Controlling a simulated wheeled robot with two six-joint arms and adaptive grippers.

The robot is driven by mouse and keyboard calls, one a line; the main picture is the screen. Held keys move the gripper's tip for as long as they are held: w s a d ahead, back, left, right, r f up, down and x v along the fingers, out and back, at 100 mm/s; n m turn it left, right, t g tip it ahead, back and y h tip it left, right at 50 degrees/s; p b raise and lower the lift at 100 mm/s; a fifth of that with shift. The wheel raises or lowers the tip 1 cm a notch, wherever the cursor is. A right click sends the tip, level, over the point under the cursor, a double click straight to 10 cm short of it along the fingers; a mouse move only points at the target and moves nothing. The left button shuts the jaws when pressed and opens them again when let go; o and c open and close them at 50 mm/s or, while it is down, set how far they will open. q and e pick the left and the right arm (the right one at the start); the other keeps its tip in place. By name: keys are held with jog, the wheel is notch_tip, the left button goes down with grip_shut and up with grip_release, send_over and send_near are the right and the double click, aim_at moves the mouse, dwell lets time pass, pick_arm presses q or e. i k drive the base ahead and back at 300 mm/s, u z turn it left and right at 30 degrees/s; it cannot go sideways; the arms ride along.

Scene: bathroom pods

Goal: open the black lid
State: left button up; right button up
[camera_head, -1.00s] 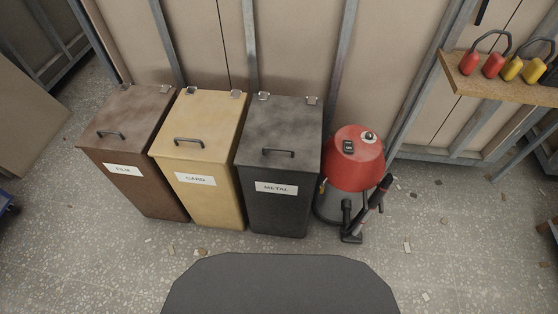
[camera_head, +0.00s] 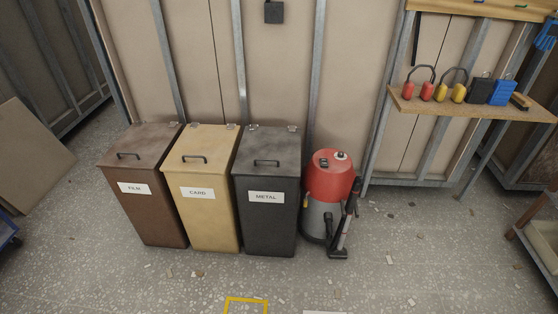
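The black lid (camera_head: 279,149) is shut on the black bin (camera_head: 268,220) labelled METAL, the rightmost of three bins against the wall. The lid has a dark bar handle (camera_head: 266,162) near its front edge and hinges at the back. Neither of my grippers shows in the head view, so I cannot see where they are relative to the lid.
A yellow CARD bin (camera_head: 208,222) stands left of the black bin, then a brown FILM bin (camera_head: 154,214). A red and grey vacuum (camera_head: 330,180) stands close on the right. Debris-strewn floor (camera_head: 180,285) in front is open.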

aim_at(267, 152)
jog(key=z, duration=0.55)
jog(key=i, duration=0.65)
jog(key=z, duration=0.4)
